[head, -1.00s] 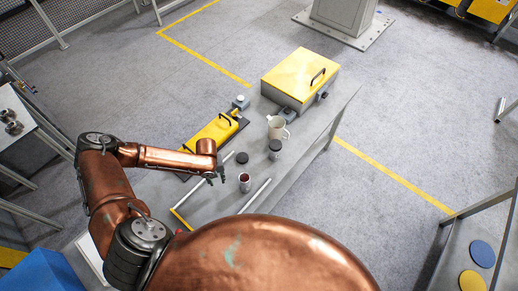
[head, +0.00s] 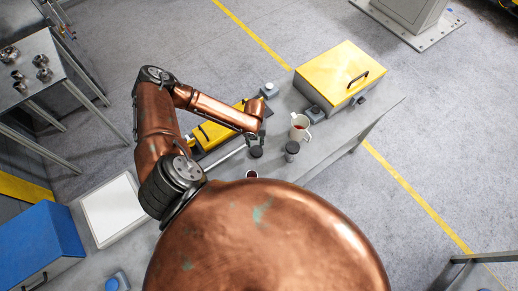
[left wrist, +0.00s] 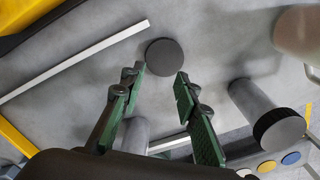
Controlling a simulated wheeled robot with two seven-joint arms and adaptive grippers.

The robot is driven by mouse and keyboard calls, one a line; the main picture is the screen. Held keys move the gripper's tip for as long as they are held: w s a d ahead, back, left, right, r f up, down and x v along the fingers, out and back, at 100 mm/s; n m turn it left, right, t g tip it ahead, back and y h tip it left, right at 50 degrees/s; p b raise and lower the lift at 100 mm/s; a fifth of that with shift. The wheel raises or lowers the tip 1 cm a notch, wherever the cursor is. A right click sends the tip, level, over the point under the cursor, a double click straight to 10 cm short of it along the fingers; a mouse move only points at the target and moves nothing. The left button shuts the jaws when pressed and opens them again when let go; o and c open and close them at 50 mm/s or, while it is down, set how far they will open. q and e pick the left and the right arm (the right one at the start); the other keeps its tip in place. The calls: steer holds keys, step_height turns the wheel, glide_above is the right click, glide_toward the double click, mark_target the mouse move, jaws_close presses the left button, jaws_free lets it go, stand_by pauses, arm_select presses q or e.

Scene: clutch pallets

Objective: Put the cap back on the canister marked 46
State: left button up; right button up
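A round black cap (head: 256,152) lies on the grey workbench; it also shows in the left wrist view (left wrist: 164,57). My left gripper (head: 259,139) is above it, open and empty. In the left wrist view its green-padded fingertips (left wrist: 160,74) point towards the cap, one on either side; I cannot tell the height gap. An open canister (head: 251,174) with a dark red inside stands nearer me, partly hidden by my body. A second canister (head: 292,148), dark-topped, stands right of the cap and shows in the left wrist view (left wrist: 250,101). No number is readable. My right gripper is not in view.
A light mug (head: 299,130) stands behind the dark-topped canister. A yellow-lidded box (head: 335,72) and a small grey block (head: 269,90) are farther back. A long yellow case (head: 213,133) lies left. A pale bar (left wrist: 75,59) lies beside the cap.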

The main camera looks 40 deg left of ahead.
mark_target(256, 151)
arm_select(q)
steer(key=shift+o, duration=1.1)
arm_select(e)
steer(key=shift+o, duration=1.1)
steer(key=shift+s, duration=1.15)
arm_select(q)
steer(key=shift+o, duration=0.8)
steer(key=shift+f, duration=0.1)
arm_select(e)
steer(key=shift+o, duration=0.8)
arm_select(q)
steer(key=o, duration=0.5)
step_height(256, 151, down, 2)
steer(key=shift+f, duration=0.15)
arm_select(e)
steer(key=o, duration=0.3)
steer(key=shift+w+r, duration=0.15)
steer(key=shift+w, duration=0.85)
arm_select(q)
steer(key=shift+o, duration=0.7)
steer(key=shift+w+f, duration=0.1)
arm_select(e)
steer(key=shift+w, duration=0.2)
